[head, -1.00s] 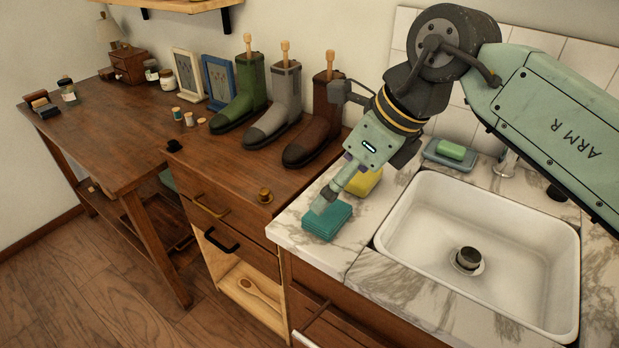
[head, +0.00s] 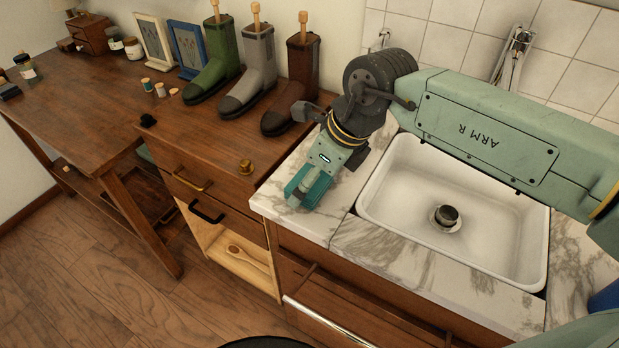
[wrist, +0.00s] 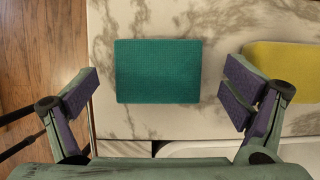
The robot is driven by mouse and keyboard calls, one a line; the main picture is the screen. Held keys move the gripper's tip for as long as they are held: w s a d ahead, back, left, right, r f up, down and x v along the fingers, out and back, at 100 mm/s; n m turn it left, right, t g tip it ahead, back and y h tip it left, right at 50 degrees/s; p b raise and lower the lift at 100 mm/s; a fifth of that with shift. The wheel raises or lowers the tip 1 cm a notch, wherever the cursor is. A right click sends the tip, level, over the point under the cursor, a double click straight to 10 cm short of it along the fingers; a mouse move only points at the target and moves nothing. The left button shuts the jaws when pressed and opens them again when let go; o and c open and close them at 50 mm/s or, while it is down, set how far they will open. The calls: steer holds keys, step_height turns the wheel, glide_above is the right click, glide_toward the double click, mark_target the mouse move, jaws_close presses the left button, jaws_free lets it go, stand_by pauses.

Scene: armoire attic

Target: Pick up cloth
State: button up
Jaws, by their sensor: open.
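The cloth (wrist: 158,72) is a folded teal rectangle lying flat on the marble counter, seen whole in the wrist view. In the head view the teal cloth (head: 318,190) is partly hidden by my gripper (head: 300,192), which is over it. In the wrist view my gripper (wrist: 160,98) is open, with one purple-padded finger on each side of the cloth. There is a gap between each finger and the cloth, and nothing is held. I cannot tell exactly how high the fingertips are above the counter.
A yellow sponge-like block (wrist: 283,70) lies right of the cloth, close to the right finger. The white sink (head: 455,215) is to the right.

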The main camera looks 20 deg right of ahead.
steer(key=shift+w+a+f, duration=0.1)
steer(key=shift+f, duration=0.2)
steer(key=shift+c, duration=0.4)
steer(key=c, duration=1.1)
steer(key=shift+o, duration=0.2)
step_height(320, 180, up, 10)
steer(key=p, duration=0.4)
